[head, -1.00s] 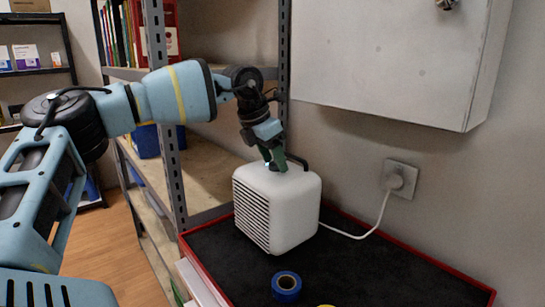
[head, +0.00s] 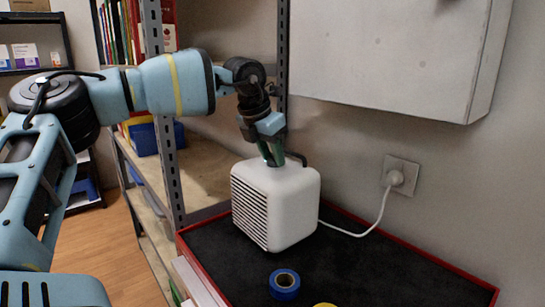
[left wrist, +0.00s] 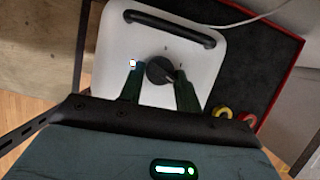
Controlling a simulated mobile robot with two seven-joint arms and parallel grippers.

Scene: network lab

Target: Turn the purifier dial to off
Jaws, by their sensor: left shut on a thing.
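The white purifier (head: 292,205) stands on the black mat, with a slatted grille on its left-facing side and a black handle (head: 297,158) at the back of its top. My left gripper (head: 273,163) points down onto the purifier's top and is shut on the dial. In the left wrist view the dark round dial (left wrist: 160,71) sits between the two green fingers of my left gripper (left wrist: 159,82). Small marks show around the dial, but I cannot read its setting. A small white light (left wrist: 132,64) glows on the top beside it. My right gripper is not in view.
A black mat (head: 370,275) with a red rim lies under the purifier. A blue tape roll (head: 284,284) lies in front. A white cord runs to the wall plug (head: 396,178). A metal shelf post (head: 170,150) stands left; a pale wall box (head: 390,60) hangs above right.

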